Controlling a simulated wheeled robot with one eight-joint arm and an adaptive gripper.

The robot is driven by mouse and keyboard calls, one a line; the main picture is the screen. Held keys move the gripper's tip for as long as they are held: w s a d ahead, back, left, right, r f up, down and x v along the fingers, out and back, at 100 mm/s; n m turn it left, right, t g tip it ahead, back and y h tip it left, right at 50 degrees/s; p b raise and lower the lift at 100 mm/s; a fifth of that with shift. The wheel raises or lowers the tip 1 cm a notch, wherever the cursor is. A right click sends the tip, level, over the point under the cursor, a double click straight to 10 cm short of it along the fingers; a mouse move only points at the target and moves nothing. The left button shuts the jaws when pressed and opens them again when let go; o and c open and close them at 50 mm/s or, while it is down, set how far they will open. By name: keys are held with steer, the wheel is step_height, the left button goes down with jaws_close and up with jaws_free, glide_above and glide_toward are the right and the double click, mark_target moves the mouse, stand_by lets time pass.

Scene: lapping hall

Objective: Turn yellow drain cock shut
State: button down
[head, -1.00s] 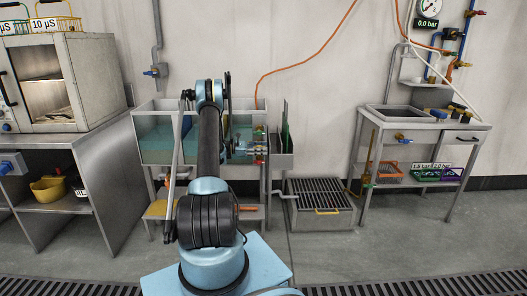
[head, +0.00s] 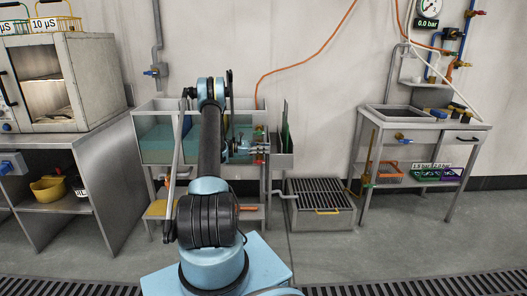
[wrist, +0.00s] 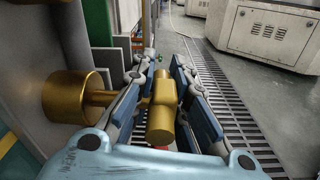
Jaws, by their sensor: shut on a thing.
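The yellow drain cock (wrist: 78,97) shows at the left in the wrist view as a brass-coloured round body with a thin stem. The stem runs right to a thick bar handle (wrist: 161,112). My gripper (wrist: 166,76) has its two blue-padded fingers on either side of the handle and is shut on it. The left finger crosses in front of part of the stem. In the head view my gripper (head: 242,148) is at the front right of the water tank (head: 160,150); the cock is too small and covered there to make out.
A grey side holder (head: 283,160) adjoins the tank's right end. A grated box (head: 320,200) stands on the floor to the right, and a sink bench (head: 428,122) stands beyond it. The floor between them and my base is clear.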

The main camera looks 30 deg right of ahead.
steer(key=shift+f+t, duration=0.1)
steer(key=shift+t, duration=0.2)
steer(key=c, duration=1.6)
jaws_free()
steer(key=shift+o, duration=0.2)
steer(key=shift+y, duration=0.3)
steer(key=v, duration=1.2)
steer(key=shift+f, duration=0.2)
steer(key=shift+w+r, duration=0.1)
